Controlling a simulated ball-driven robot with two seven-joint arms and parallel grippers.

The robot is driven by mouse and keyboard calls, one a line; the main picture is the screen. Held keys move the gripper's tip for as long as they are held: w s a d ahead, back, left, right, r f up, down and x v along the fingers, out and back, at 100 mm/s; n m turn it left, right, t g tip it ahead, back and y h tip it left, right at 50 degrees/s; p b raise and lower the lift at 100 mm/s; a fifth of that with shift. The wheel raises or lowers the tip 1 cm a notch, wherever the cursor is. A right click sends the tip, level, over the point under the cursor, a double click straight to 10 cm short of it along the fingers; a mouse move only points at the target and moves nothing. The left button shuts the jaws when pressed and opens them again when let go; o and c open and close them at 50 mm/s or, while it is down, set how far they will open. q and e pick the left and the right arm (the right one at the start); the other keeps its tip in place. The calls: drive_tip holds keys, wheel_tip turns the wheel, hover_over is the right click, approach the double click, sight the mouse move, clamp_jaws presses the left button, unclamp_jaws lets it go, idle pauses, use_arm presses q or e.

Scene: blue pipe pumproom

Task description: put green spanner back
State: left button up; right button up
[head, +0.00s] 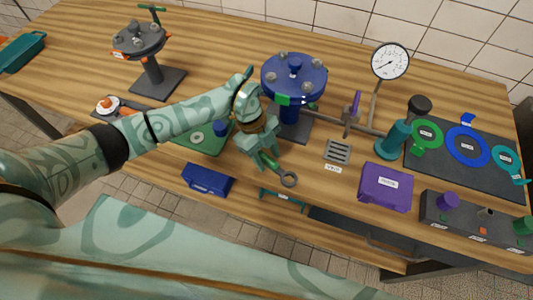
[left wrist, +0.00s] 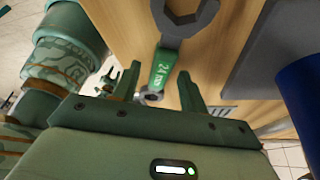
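The green spanner has a green grip and grey ends. Its ring end (head: 288,179) shows in the head view near the table's front edge, just beyond my left gripper (head: 264,160). In the left wrist view the labelled green grip (left wrist: 164,70) and grey open jaw lie ahead of my left gripper (left wrist: 158,76). Its two fingers are apart, on either side of the grip, with gaps showing. I cannot tell the height between fingers and spanner. The gripper covers part of the spanner in the head view.
A blue flanged vessel (head: 293,78) stands just behind the gripper. A blue box (head: 208,180) is to the left, a purple box (head: 386,187) and slotted plate (head: 338,150) to the right. A dark board (head: 455,176) with coloured rings lies farther right. A pressure gauge (head: 390,61) stands behind.

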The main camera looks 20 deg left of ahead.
use_arm(q)
drive_tip(key=p+v, duration=0.1)
drive_tip(key=v, duration=1.1)
drive_tip(key=shift+p, duration=0.3)
